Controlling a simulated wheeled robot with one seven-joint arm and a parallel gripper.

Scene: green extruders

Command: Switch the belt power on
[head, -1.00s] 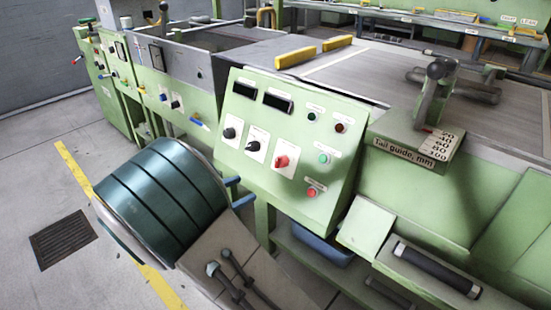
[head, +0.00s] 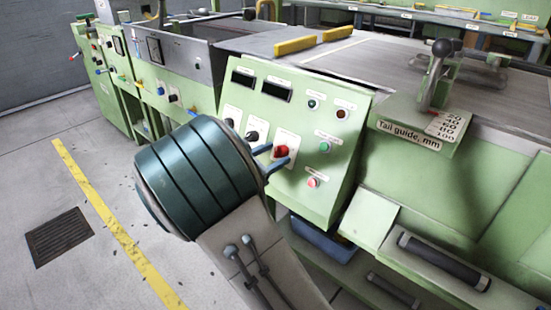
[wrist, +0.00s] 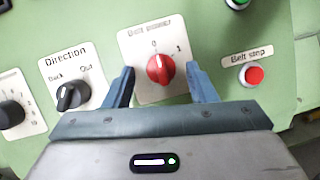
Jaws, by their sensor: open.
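The belt power switch is a red rotary knob (wrist: 160,69) on a white plate (wrist: 139,45) with marks 0 and 1; its white pointer is up, toward the 0. In the head view the red knob (head: 281,151) is on the green sloped control panel (head: 327,154). My gripper (wrist: 160,75) is open, with one blue finger on each side of the knob; I cannot tell whether they touch it. In the head view my gripper (head: 280,160) is at the panel's lower middle, its fingers partly over the knob.
A black Direction knob (wrist: 72,95) is left of my gripper, and a red Belt stop button (wrist: 252,75) is to the right. A green button (head: 324,146) is right of the red knob. The tail guide (head: 432,90) stands further right.

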